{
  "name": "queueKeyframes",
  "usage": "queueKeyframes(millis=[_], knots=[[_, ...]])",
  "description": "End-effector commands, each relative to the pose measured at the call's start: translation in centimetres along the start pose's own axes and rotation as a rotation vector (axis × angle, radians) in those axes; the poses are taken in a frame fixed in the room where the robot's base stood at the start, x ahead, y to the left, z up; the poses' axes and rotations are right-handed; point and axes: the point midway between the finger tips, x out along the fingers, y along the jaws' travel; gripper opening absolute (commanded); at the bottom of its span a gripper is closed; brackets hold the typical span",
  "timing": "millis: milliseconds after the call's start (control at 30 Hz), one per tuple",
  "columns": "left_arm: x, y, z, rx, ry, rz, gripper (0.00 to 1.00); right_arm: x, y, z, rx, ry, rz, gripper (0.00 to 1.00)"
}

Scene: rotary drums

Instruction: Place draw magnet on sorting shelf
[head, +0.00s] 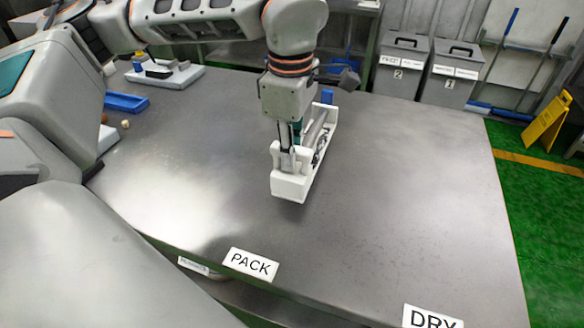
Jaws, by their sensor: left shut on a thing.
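My left gripper (291,155) reaches down over the middle of the table and is shut on a long white piece with metallic bars along it, which looks like the draw magnet (290,187). The piece points away from me, with a blue part (327,96) at its far end. The gripper covers part of its near half. I cannot tell whether its underside touches the table. My right gripper is not in view. I cannot make out for sure which surface is the sorting shelf.
The grey metal table (400,180) is clear to the right, with PACK (250,264) and DRY (432,318) labels along the front. A blue tray (126,103) and a white block fixture (165,75) stand at the back left. Grey bins (450,75) and a yellow sign (546,124) stand beyond.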

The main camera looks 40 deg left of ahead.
Motion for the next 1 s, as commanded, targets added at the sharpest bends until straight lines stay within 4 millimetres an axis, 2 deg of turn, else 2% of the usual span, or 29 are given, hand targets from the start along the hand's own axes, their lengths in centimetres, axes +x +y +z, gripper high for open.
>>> queueKeyframes(millis=[300, 667, 700, 767, 1000], knots=[[3.8, -0.1, 0.0, 0.001, 0.0, -0.001, 0.0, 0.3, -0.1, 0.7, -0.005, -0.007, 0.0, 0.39], [4.1, -0.1, 0.0, 0.001, -0.001, 0.001, 0.0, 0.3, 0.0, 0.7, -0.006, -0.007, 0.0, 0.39], [4.2, -0.1, 0.0, 0.0, 0.001, -0.002, 0.21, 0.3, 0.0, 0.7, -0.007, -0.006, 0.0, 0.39], [4.2, -0.1, 0.0, 0.0, 0.001, -0.001, 0.32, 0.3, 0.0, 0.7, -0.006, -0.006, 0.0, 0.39], [4.2, -0.1, 0.0, 0.0, 0.001, -0.002, 0.32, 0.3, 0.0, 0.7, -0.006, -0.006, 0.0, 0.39]])
